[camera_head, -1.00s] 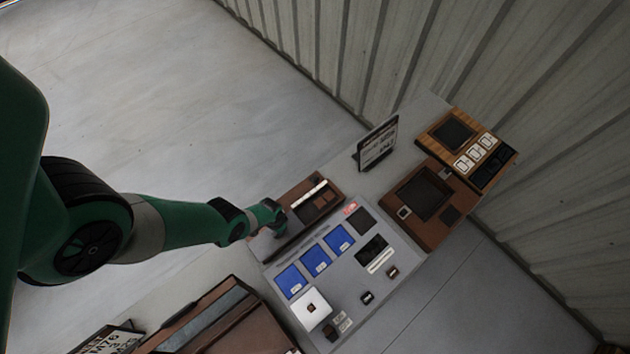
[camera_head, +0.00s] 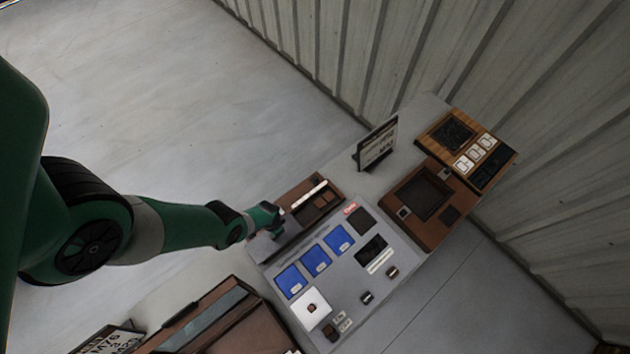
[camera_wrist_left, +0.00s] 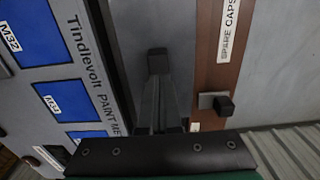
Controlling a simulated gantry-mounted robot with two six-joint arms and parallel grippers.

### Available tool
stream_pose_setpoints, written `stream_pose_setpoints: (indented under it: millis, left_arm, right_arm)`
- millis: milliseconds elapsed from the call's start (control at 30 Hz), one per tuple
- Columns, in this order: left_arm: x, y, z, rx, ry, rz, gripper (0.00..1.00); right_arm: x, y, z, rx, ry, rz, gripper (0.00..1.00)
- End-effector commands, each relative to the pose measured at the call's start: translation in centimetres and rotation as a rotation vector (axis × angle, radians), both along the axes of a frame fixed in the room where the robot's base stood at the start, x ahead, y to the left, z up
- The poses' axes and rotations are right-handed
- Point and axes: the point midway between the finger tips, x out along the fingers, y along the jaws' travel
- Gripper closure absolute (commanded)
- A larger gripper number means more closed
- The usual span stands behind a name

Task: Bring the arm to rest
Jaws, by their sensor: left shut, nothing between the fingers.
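My left arm comes in from the left in the head view. My left gripper (camera_head: 264,240) is over the left edge of the grey panel (camera_head: 350,290), by the lower end of the brown tray (camera_head: 338,182). In the left wrist view my gripper (camera_wrist_left: 157,62) is shut and empty. A small black block (camera_wrist_left: 225,106) is at the tray. My right gripper is in neither view.
The panel carries blue squares (camera_head: 316,260), a white square (camera_head: 311,307) and small dark parts. A brown box (camera_head: 240,325) is below, a standing sign (camera_head: 377,143) behind, and brown and wooden units (camera_head: 420,222) right. Open floor (camera_head: 200,110) lies upper left.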

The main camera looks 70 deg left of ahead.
Motion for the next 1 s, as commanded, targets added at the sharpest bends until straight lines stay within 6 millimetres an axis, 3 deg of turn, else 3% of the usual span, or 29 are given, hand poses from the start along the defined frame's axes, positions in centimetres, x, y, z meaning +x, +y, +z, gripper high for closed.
stream_pose_setpoints:
  millis: [867, 967, 1000]
  left_arm:
    - [1.0, 0.1, 0.0, 0.0, -0.001, -0.014, 1.0]
    - [3.5, 0.3, 0.7, 0.019, -0.024, -0.076, 1.0]
    - [5.4, 0.6, 1.3, 0.034, -0.044, -0.111, 1.0]
  right_arm:
    - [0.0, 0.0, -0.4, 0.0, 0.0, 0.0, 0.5]
    - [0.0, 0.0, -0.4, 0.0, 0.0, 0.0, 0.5]
    - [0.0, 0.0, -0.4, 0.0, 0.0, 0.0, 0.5]
